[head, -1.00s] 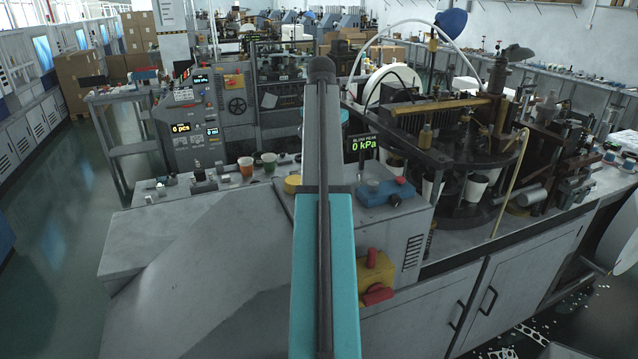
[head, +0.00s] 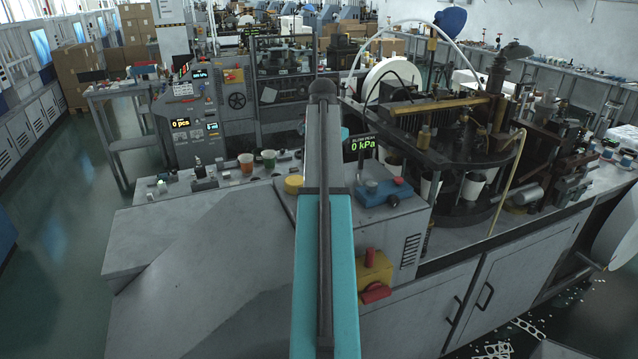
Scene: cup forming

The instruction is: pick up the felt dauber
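I cannot single out the felt dauber for certain. A small dark upright item (head: 199,169) stands among small tools on the grey bench (head: 225,198), left of two cups, but it is too small to identify. My teal and grey arm runs up the middle of the head view and covers part of the bench behind it. A bit of teal, apparently mine, shows just right of the grey link. My gripper is not visible, so its hold and its distance to the items cannot be seen.
A blue device (head: 384,192) and a yellow block with a red handle (head: 374,275) sit right of my arm. The cup-forming machine (head: 470,150) fills the right; open floor (head: 60,270) lies left.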

